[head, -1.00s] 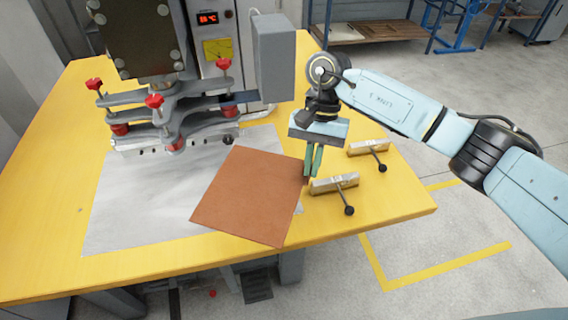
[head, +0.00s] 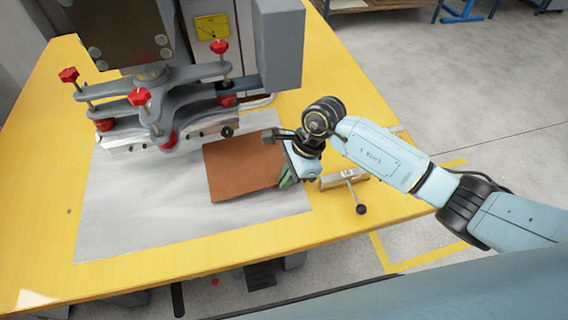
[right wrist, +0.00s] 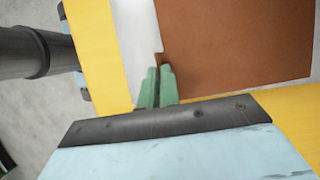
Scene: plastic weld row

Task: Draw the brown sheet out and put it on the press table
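The brown sheet (head: 238,167) lies over the silver metal plate (head: 130,210) on the yellow table, in front of the press. Its far edge is close to the press's lower bar. My right gripper (head: 286,182) is at the sheet's right edge, its green fingers pointing down. In the right wrist view the fingers (right wrist: 158,78) are close together at the edge of the brown sheet (right wrist: 235,40) and appear shut on it. The arm hides part of the sheet's right side. My left gripper is not in view.
The press (head: 155,95) with red knobs stands behind the sheet. A grey box (head: 280,45) hangs on its right. A metal block with a black ball lever (head: 345,180) sits just right of my gripper. The yellow table (head: 50,150) is clear at left.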

